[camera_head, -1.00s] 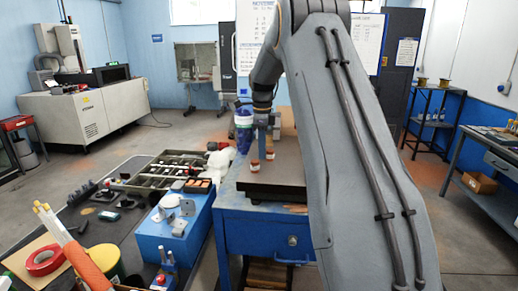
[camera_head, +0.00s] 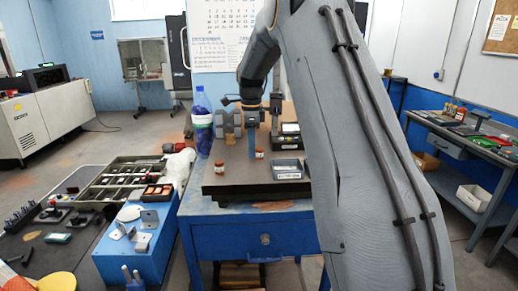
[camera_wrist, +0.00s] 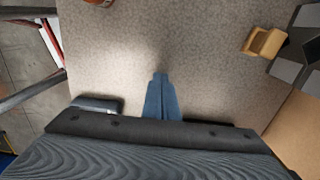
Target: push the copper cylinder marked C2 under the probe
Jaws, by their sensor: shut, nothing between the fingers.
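Two small red-brown cylinders with pale bands stand on the grey bench top, one at the left (camera_head: 219,165) and one farther right (camera_head: 259,153). Their marks are too small to read, so I cannot tell which is C2. My gripper (camera_head: 252,158) points down just left of the right cylinder, its blue fingers shut and empty. I cannot tell whether they touch it. In the wrist view the closed fingers (camera_wrist: 160,75) are over bare bench top, and part of a reddish thing (camera_wrist: 100,2) shows at the top edge. I cannot clearly identify the probe.
A dark tray (camera_head: 288,169) lies right of the cylinders, beside my arm. A blue bottle (camera_head: 202,125) and grey blocks (camera_head: 228,125) stand behind. A tan piece (camera_wrist: 263,42) shows in the wrist view. The bench top's front left is clear.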

